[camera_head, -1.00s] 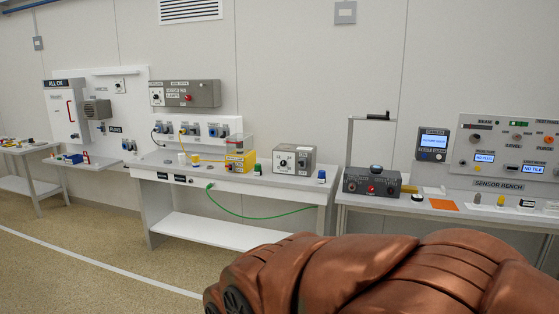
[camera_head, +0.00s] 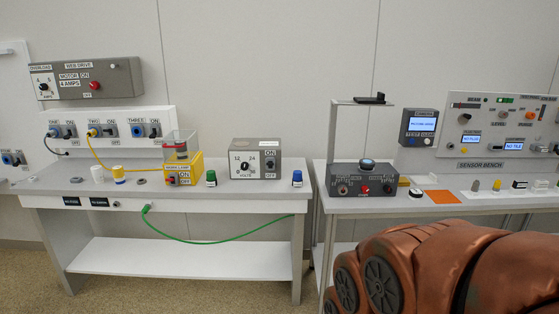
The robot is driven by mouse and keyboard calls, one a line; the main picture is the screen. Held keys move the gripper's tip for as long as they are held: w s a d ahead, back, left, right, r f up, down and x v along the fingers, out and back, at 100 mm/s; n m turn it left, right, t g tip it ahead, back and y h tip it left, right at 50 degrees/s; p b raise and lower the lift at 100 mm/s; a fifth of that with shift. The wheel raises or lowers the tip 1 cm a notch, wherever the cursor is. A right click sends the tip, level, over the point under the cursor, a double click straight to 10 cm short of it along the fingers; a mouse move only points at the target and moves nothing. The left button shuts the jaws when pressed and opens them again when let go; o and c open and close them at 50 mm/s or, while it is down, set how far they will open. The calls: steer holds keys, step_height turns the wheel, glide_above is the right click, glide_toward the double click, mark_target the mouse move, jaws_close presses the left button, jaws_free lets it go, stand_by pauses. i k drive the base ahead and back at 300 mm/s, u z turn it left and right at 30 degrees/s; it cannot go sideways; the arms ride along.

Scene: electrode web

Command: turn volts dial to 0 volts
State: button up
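The volts dial (camera_head: 269,164) is a round black knob with a light pointer on a white scale. It sits on the front of a grey box (camera_head: 254,147) with an ON/OFF switch (camera_head: 270,164) at its right side. The scale shows 12 and 24 along the top and VOLTS below; the exact pointer setting is too small to read. The box stands on the middle bench (camera_head: 150,205), between a green-capped and a blue-capped object. My copper-coloured arm fills the lower right, well apart from the dial. My gripper's fingertips do not show.
A green cable (camera_head: 200,241) hangs below the bench front. The sensor bench (camera_head: 400,205) stands to the right. Floor at lower left is clear.

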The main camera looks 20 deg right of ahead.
mark_target(245, 165)
steer(key=u, duration=0.5)
steer(key=i, duration=0.6)
steer(key=u, duration=1.05)
steer(key=i, duration=1.95)
steer(key=z, duration=0.95)
